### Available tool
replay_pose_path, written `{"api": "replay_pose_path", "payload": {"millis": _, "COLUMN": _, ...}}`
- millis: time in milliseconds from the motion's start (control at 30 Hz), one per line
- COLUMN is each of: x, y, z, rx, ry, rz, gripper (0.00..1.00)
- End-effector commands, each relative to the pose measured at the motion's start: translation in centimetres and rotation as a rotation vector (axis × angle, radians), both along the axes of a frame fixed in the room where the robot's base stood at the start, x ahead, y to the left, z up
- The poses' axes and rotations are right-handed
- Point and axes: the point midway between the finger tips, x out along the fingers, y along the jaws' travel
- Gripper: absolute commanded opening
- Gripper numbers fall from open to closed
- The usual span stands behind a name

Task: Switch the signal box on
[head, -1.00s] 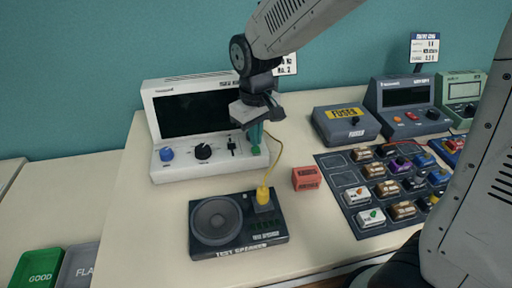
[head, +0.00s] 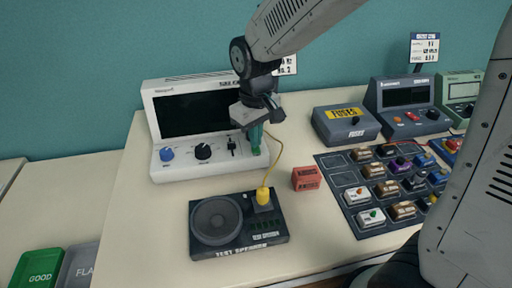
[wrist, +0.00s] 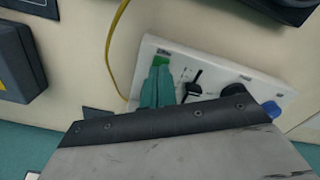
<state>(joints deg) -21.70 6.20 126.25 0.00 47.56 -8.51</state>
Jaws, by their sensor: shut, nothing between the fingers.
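The signal box appears to be the white console (head: 205,175) with a dark, blank screen (head: 204,114), a blue knob (head: 167,154), a black knob (head: 203,151) and a black slider lever (head: 232,146). A green button (wrist: 163,61) sits at the right end of its panel. My gripper (head: 256,146) points down over that end, its teal fingers together and empty. In the wrist view, the fingertips (wrist: 162,72) are at the green button and partly cover it. I cannot tell whether they touch or press it.
A test speaker (head: 238,224) with a yellow plug (head: 263,195) lies in front, its cable running beside the console. A red block (head: 306,178) is right of it. A fuse box (head: 346,125) and a dark parts tray (head: 345,220) stand further right.

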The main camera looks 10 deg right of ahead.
Motion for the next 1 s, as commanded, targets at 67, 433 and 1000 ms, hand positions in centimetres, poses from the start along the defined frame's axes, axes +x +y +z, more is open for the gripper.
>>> {"api": "replay_pose_path", "payload": {"millis": 67, "x": 0.0, "y": 0.0, "z": -0.1, "rx": 0.000, "ry": 0.000, "rz": 0.000, "gripper": 0.00}}
{"api": "replay_pose_path", "payload": {"millis": 433, "x": 0.0, "y": 0.0, "z": -0.6, "rx": 0.000, "ry": 0.000, "rz": 0.000, "gripper": 0.00}}
{"api": "replay_pose_path", "payload": {"millis": 1000, "x": 0.0, "y": 0.0, "z": -1.3, "rx": -0.001, "ry": 0.001, "rz": 0.000, "gripper": 0.00}}
